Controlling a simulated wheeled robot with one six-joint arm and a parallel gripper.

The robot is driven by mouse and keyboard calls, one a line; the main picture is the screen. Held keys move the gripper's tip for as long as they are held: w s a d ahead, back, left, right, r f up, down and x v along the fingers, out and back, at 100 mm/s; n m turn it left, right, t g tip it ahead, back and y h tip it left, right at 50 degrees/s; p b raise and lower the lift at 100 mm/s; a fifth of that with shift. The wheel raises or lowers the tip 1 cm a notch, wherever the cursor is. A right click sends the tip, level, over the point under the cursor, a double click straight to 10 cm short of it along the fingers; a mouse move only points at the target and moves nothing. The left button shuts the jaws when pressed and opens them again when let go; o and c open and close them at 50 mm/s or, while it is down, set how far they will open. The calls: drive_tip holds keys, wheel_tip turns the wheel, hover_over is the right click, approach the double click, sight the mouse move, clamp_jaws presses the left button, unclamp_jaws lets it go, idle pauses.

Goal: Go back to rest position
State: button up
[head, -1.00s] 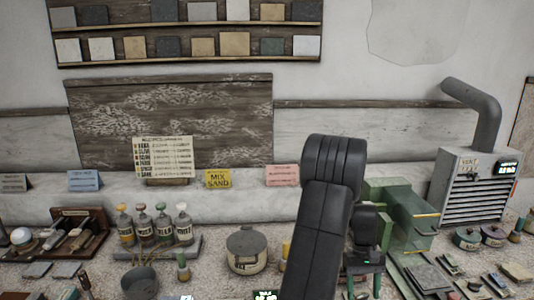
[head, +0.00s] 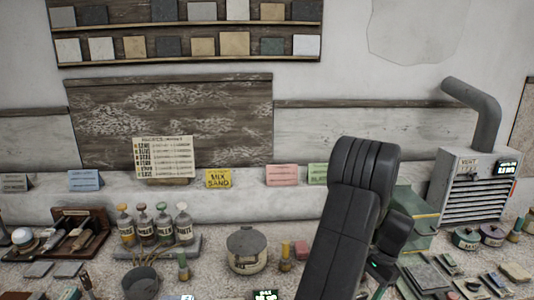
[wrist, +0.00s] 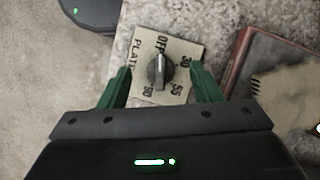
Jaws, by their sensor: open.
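My gripper (wrist: 161,80) is open in the wrist view, its two green fingers spread with nothing held between them. A dark dial knob (wrist: 159,72) on a beige plate (wrist: 184,52) shows between and beyond the fingers. The plate is marked OFF and with several numbers. I cannot tell whether the fingers are clear of the knob in height. In the head view my black arm rises at right of centre, and my gripper is mostly out of sight at the bottom edge.
A green machine (head: 417,242) stands behind my arm, partly hidden. A vent unit (head: 475,187) is at its right. A lidded pot (head: 246,250) and several bottles (head: 163,224) stand to the left. Flat tiles (head: 430,278) lie at right. The wall above my arm is clear.

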drive_tip(key=m+t, duration=0.2)
drive_tip(key=m, duration=0.3)
drive_tip(key=shift+s, duration=0.15)
drive_tip(key=shift+r, duration=0.1)
